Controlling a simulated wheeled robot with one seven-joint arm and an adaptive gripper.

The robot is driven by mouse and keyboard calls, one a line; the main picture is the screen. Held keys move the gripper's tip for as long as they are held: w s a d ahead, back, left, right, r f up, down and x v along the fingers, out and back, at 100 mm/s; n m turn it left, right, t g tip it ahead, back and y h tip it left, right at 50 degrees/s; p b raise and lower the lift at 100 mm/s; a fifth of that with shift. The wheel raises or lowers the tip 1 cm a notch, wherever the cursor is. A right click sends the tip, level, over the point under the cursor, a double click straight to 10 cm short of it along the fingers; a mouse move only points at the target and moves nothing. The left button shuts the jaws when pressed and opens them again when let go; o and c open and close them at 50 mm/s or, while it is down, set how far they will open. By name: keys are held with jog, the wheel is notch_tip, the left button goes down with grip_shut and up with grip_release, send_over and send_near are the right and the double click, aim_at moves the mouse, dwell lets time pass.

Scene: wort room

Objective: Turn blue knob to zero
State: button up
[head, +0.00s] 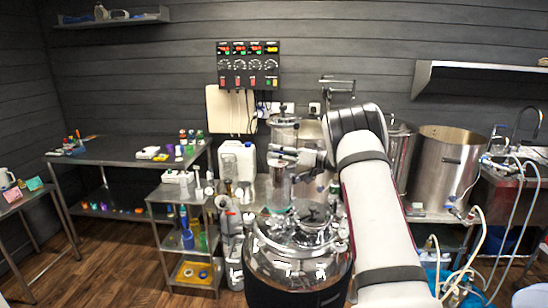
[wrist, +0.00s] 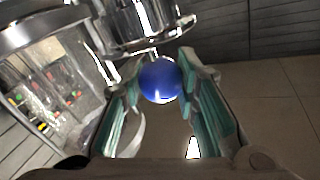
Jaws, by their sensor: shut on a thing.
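The blue knob (wrist: 160,82) is round and glossy, in the middle of the wrist view. It sits just below a shiny steel fitting (wrist: 150,25). My gripper (wrist: 160,90) has its teal-padded fingers on the left and right of the knob, shut on it at the fingertips. In the head view my gripper (head: 292,158) is at the steel and glass column above the steel kettle (head: 300,250). The knob cannot be made out in the head view. No zero mark can be read.
A black control panel (head: 248,65) hangs on the back wall. A large steel pot (head: 447,165) and hoses stand at the right. A small steel cart (head: 178,200) with bottles and a steel table (head: 120,150) are at the left. Wooden floor is clear at front left.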

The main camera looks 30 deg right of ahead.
jog(key=n+g+y+b, duration=0.1)
jog(key=g+b, duration=0.1)
jog(key=n+g+y+b, duration=0.2)
jog(key=b, duration=0.1)
jog(key=n+g+y+b, duration=0.1)
jog(key=n+y+b, duration=0.1)
jog(key=shift+w+f+g+b, duration=0.3)
jog(key=shift+f+g, duration=0.05)
jog(key=shift+g, duration=0.05)
jog(key=n+g+b, duration=0.1)
jog(key=n+g+y+b, duration=0.1)
jog(key=g+b, duration=0.1)
jog(key=shift+s+r+y, duration=0.15)
jog(key=shift+s+y, duration=0.05)
jog(key=shift+y, duration=0.1)
jog(key=shift+a, duration=0.1)
jog(key=o, duration=1.2)
jog(key=shift+c, duration=0.2)
jog(key=shift+r, duration=0.1)
jog(key=shift+s+r, duration=0.1)
jog(key=shift+r, duration=0.05)
